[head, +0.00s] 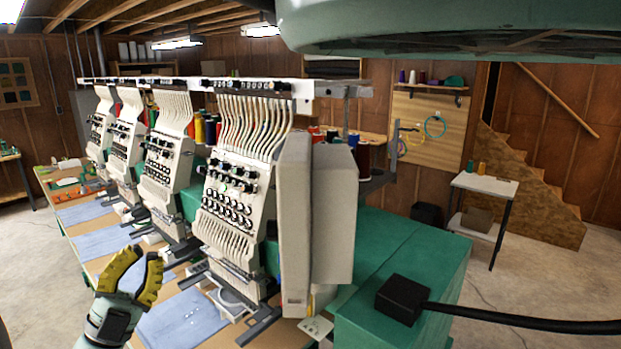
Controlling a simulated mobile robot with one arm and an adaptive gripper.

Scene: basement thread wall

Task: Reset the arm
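My gripper (141,257) is at the lower left of the head view, with yellow and black fingers pointing up. The fingers are spread with a gap between them, and nothing shows in the gap. The gripper appears in front of the embroidery machine's worktable (84,219) and its blue cloth panels (182,322). I cannot tell how far it is above the table. Only the wrist just below the fingers shows; the rest of my arm is out of view.
A green cabinet (400,262) carries a black box (403,299) with a thick cable. A small white table (484,184) stands near wooden stairs (525,195). Concrete floor (30,255) is clear at left.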

